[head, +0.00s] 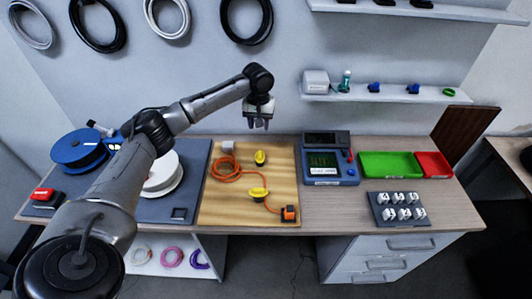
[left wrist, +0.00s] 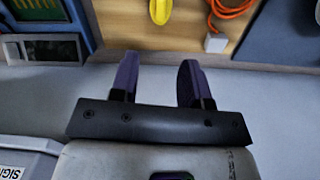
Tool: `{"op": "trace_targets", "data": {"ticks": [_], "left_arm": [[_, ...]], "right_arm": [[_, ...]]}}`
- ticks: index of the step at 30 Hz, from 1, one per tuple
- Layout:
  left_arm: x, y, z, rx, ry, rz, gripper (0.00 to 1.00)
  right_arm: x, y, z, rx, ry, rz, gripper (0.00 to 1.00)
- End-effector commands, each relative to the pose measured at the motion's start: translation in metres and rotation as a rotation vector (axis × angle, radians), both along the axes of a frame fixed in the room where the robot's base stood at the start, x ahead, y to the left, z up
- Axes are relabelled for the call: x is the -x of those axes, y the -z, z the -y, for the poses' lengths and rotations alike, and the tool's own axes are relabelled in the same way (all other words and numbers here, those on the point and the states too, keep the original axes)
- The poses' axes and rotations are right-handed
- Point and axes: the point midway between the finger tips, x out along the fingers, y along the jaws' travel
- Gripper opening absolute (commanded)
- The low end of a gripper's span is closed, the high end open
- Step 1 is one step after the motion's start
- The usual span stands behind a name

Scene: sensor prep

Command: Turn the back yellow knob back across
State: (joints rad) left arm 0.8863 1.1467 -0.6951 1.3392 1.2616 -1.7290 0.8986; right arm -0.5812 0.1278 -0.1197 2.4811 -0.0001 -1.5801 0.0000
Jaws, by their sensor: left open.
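The back yellow knob (head: 260,157) sits on the wooden board (head: 223,207), near its back edge. In the head view it points roughly front to back. The front yellow knob (head: 258,193) lies nearer, turned more sideways. My left gripper (head: 259,123) is open and empty, in the air above and behind the back knob, fingers down. In the left wrist view the two dark fingers (left wrist: 157,78) stand apart. The back knob (left wrist: 160,11) shows beyond them at the top edge, partly cut off and not touched. My right gripper is not in view.
An orange cable (head: 224,171) runs from a white block (head: 228,147) around the board to an orange-black connector (head: 289,213). A blue meter (head: 331,173) stands right of the board, a white spool (head: 163,174) left. A shelf (head: 400,98) hangs behind, to the right of the gripper.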

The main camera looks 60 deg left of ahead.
Motion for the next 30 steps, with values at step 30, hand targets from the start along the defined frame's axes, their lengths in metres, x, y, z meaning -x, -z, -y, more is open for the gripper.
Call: {"op": "trace_targets", "data": {"ticks": [30], "left_arm": [[0.0, 0.125, 0.0, -0.005, -0.127, -0.003, 0.43]], "right_arm": [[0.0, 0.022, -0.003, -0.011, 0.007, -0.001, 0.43]]}}
